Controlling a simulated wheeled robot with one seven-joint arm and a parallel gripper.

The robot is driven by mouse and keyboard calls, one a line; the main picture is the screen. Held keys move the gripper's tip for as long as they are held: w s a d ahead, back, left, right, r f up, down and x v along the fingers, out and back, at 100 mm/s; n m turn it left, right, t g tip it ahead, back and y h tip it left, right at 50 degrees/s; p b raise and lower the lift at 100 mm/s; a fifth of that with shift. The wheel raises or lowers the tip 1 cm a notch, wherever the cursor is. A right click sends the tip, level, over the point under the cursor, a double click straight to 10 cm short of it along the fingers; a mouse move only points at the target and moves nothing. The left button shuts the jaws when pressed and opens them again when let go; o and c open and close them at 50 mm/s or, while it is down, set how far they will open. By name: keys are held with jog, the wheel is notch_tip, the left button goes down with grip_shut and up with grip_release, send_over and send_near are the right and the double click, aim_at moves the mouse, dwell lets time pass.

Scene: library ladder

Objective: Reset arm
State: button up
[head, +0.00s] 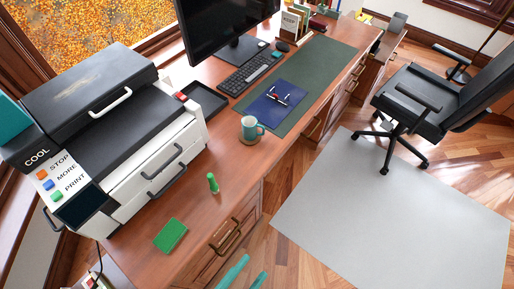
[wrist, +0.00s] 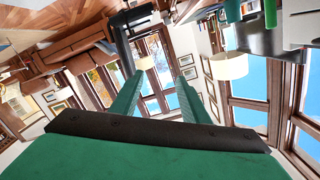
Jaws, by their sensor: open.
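My gripper (wrist: 162,98) shows in the wrist view with its two green fingers spread apart and nothing between them. In the head view the green fingertips of my gripper (head: 246,274) show at the bottom edge, in front of the desk drawers, clear of the desk. The wrist view looks out across the room, tilted, toward windows and lamps.
The wooden desk (head: 190,215) holds a printer (head: 120,130), a green marker (head: 212,183), a green sticky pad (head: 171,235), a mug (head: 250,128), a blue folder (head: 272,104) and a keyboard (head: 249,72). An office chair (head: 420,100) stands right. The grey floor mat (head: 390,220) is mostly clear.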

jog(key=n+y, duration=0.3)
jog(key=n, duration=0.1)
jog(key=d+f+n+t+y, duration=0.1)
jog(key=n+y, duration=0.3)
jog(key=d+f+n+y, duration=0.1)
jog(key=n+y, duration=0.2)
jog(key=n, duration=0.2)
jog(key=shift+w+f+t, duration=0.1)
jog(key=shift+w+t, duration=0.1)
jog(key=shift+t, duration=0.2)
jog(key=shift+s, duration=0.15)
jog(key=shift+c, duration=1.4)
jog(key=shift+a+y, duration=0.1)
jog(key=shift+y, duration=0.2)
